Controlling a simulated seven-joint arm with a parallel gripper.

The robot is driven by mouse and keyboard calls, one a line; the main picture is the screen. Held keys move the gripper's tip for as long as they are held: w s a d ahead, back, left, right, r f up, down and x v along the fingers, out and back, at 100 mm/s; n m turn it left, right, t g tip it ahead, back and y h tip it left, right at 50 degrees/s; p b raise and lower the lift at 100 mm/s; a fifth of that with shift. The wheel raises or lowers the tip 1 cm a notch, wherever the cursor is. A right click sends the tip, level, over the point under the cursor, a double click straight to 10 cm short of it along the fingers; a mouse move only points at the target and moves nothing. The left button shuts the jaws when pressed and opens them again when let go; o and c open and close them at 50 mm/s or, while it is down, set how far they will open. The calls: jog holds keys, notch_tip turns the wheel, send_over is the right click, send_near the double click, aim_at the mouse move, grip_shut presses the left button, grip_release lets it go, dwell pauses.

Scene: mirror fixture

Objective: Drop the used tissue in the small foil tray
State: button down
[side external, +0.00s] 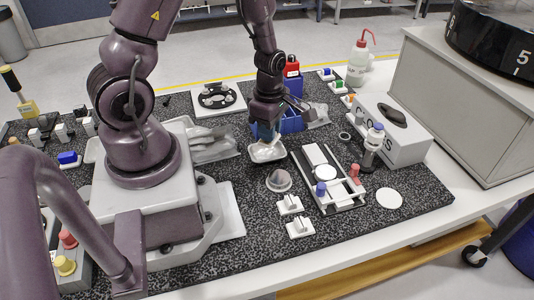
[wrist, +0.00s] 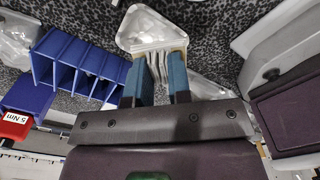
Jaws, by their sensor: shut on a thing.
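The small foil tray (side external: 264,154) is a shallow silvery dish on the speckled bench top, below my gripper (side external: 268,132). In the wrist view the foil tray (wrist: 146,22) lies just beyond the fingertips. My gripper (wrist: 160,72) has its blue fingers shut on a crumpled whitish thing that looks like the used tissue (wrist: 160,62). The tissue overlaps the near edge of the tray in that view. I cannot tell whether it touches the tray. The fingers hide part of the tissue.
A blue divided bin (side external: 292,120) stands close behind my gripper, and also shows in the wrist view (wrist: 72,62). A grey-white box (side external: 390,128) stands to the right. A clear domed piece (side external: 279,180) and a white-framed fixture (side external: 328,180) lie in front of the tray.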

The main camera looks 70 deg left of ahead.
jog(key=c, duration=1)
grip_release()
notch_tip(320, 180, up, 13)
